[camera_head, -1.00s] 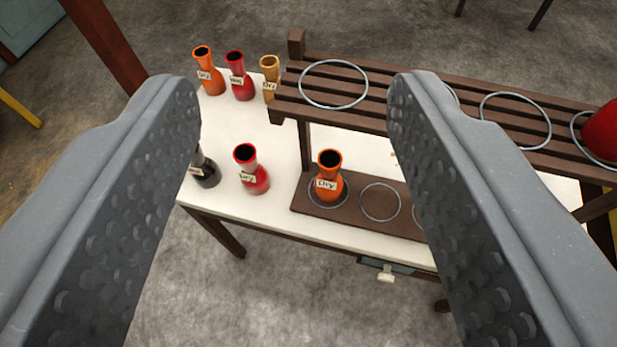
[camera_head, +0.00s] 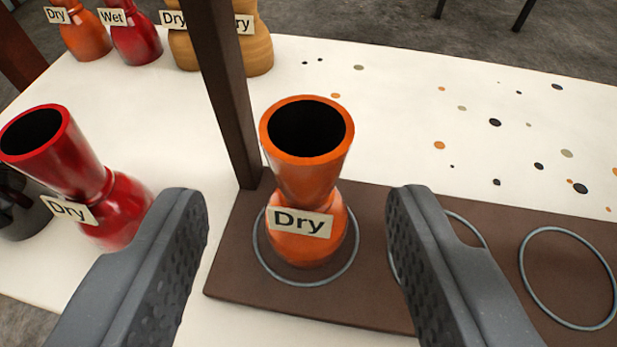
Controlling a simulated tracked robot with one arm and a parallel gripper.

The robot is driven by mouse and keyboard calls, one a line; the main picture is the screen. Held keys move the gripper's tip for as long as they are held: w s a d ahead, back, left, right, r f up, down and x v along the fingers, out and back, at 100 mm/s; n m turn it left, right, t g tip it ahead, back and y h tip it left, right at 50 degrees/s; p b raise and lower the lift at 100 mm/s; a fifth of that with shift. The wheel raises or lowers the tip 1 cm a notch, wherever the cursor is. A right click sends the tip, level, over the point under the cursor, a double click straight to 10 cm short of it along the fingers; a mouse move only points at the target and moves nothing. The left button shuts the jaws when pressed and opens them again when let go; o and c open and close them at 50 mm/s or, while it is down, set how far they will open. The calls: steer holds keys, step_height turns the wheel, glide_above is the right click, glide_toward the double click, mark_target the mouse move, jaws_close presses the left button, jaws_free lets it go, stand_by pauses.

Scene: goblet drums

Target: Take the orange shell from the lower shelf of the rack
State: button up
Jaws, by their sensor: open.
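The orange shell (camera_head: 306,185) is goblet-shaped with a dark open mouth and a "Dry" label. It stands upright inside a grey ring on the rack's brown lower shelf (camera_head: 375,290). My gripper (camera_head: 300,215) is open. Its left finger is to the left of the shell and its right finger to the right, with visible gaps on both sides. The fingers look nearer to the camera than the shell, and nothing is between them in their grip. The shell's underside is hidden.
A dark rack post (camera_head: 225,90) rises just behind and left of the shell. A red "Dry" shell (camera_head: 90,185) and a black one (camera_head: 20,215) stand left. Several shells line the back left. Empty rings (camera_head: 568,278) lie right. The white tabletop (camera_head: 480,120) is speckled.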

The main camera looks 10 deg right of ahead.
mark_target(304, 155)
steer(key=x, duration=0.4)
steer(key=shift+w+f, duration=0.1)
steer(key=shift+b+x, duration=0.45)
steer(key=shift+x, duration=0.35)
steer(key=x, duration=0.4)
steer(key=shift+d+b, duration=0.2)
steer(key=shift+b, duration=0.2)
steer(key=c, duration=1)
